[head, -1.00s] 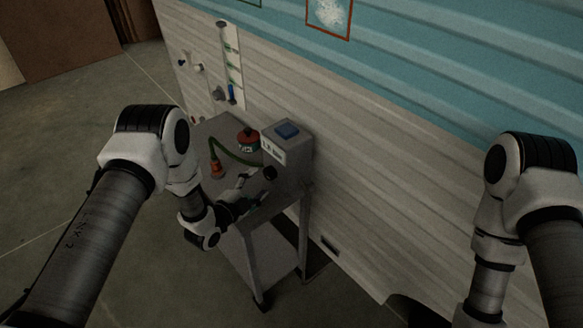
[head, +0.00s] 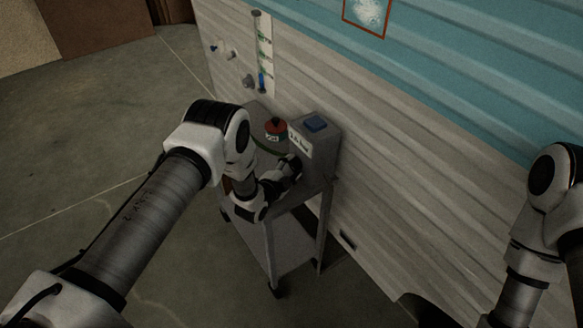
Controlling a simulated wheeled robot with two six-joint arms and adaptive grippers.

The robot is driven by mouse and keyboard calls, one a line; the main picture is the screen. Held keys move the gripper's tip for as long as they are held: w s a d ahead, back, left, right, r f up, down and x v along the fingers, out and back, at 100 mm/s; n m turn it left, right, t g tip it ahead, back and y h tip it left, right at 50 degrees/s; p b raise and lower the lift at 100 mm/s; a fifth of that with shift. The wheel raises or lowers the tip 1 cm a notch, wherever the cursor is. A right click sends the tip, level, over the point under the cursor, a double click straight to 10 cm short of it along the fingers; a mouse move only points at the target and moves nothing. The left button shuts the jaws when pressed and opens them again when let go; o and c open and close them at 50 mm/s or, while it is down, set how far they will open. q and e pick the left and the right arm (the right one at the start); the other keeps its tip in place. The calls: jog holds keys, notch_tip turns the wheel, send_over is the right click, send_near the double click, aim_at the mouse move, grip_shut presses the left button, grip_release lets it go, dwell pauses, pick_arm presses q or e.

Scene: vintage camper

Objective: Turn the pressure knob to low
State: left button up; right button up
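A grey box (head: 322,147) with a blue square on top and a white label on its front stands on the cart. In the earlier frame a dark round knob showed low on the box's front; now my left gripper covers that spot and the knob is hidden. My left gripper (head: 291,164) is right at the front of the box, below the label. Its fingertips are small and dark against the box, so I cannot tell whether they are open, shut or touching the knob. My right arm is at the right edge, and its gripper is out of the frame.
The grey cart (head: 287,229) stands against the camper wall (head: 420,170). A red-topped round thing (head: 275,130) sits left of the box. A white panel with a blue-marked tube (head: 262,60) and a grey knob (head: 248,81) is on the wall behind. Open floor lies left.

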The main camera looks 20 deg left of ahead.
pick_arm(q)
jog(key=c, duration=0.5)
jog(key=shift+c, duration=0.2)
jog(key=shift+r+n, duration=0.1)
jog(key=shift+n, duration=0.2)
jog(key=shift+a+n+g+h+b, duration=0.1)
jog(key=shift+n+g+h+b, duration=0.3)
jog(key=shift+n+g, duration=0.4)
jog(key=n, duration=0.1)
jog(key=n+g+h+b, duration=0.1)
jog(key=shift+w+a+r+n+g, duration=0.15)
jog(key=shift+n+g, duration=0.15)
jog(key=n+g+h+b, duration=0.2)
jog(key=n, duration=0.1)
jog(key=shift+w+a, duration=0.15)
jog(key=n+h, duration=0.1)
jog(key=n, duration=0.1)
jog(key=n+g+h+b, duration=0.1)
jog(key=shift+w+a+n+g+h+b, duration=0.1)
jog(key=shift+a+n+g+h+b, duration=0.05)
jog(key=shift+n+g+h+b, duration=0.2)
jog(key=shift+r, duration=0.1)
